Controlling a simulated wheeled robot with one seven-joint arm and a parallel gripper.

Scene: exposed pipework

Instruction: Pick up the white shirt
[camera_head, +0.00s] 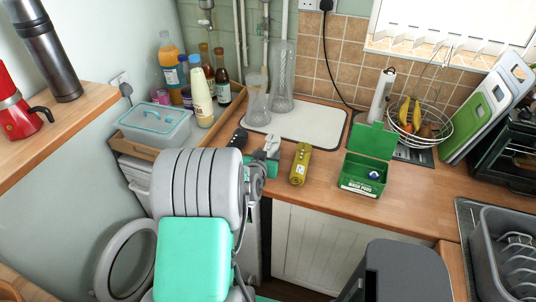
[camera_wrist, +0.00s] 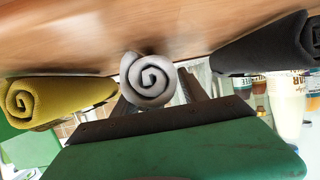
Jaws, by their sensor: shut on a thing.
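The white shirt is a tight roll (camera_wrist: 150,78), its pale grey spiral end facing the camera in the wrist view. My gripper (camera_wrist: 157,92) is shut on it, with a dark finger on each side. In the head view my gripper (camera_head: 268,148) is over the wooden counter, between a dark roll and a yellow roll. The white roll (camera_head: 270,141) shows there only in part, between the fingers. Whether it still touches the counter I cannot tell.
A yellow roll (camera_head: 300,164) lies to the right and a dark roll (camera_head: 238,138) to the left, both close. An open green box (camera_head: 362,174) stands further right. A white mat (camera_head: 310,123) with glass vessels lies behind. Bottles (camera_head: 200,95) stand in a tray at back left.

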